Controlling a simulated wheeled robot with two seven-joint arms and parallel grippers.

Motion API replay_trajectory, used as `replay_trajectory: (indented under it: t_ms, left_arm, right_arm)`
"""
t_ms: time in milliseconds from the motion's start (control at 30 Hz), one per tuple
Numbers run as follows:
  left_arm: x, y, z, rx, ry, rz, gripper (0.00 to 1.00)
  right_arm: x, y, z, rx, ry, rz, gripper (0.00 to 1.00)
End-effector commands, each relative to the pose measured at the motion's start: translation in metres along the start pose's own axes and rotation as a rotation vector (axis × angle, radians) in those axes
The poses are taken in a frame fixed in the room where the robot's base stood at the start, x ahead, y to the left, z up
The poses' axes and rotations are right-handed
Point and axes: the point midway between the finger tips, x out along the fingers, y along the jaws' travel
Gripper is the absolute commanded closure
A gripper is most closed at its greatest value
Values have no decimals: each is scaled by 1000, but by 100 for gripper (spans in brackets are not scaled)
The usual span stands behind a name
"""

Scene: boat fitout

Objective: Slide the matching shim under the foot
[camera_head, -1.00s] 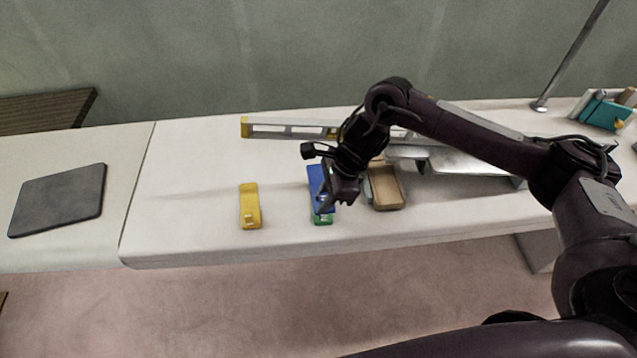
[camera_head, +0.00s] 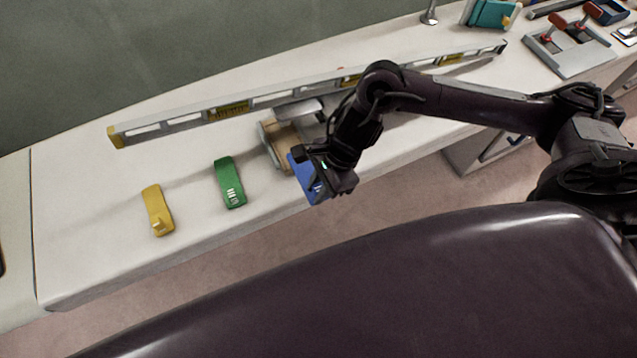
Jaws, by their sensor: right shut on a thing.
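My right gripper (camera_head: 322,178) is shut on the blue shim (camera_head: 302,176) and holds it near the bench's front edge. The gripper hides part of the shim. The green shim (camera_head: 230,182), with pale marks on its near end, lies on the bench to the left. The yellow shim (camera_head: 157,210) lies further left. A tan, box-like piece (camera_head: 285,145) stands just behind the blue shim, partly hidden. I cannot tell whether it is the foot, and no gap under it can be made out. My left gripper is not in view.
A long spirit level (camera_head: 232,108) spans the back of the white bench (camera_head: 95,235), with a grey metal part (camera_head: 298,110) below it. Teal items (camera_head: 490,13) and a clamp-like fixture (camera_head: 570,48) stand far right. The bench's left part is clear.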

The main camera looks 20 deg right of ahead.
Motion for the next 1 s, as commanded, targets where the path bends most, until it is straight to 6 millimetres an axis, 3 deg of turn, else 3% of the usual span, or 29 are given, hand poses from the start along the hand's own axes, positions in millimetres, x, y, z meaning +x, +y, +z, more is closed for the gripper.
replay_trajectory:
  t_ms: [333,1000]
  left_arm:
    - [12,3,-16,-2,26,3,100]
    - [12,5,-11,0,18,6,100]
  right_arm:
    - [21,-5,-8,0,-1,0,100]
    - [22,-46,-9,1,0,-1,100]
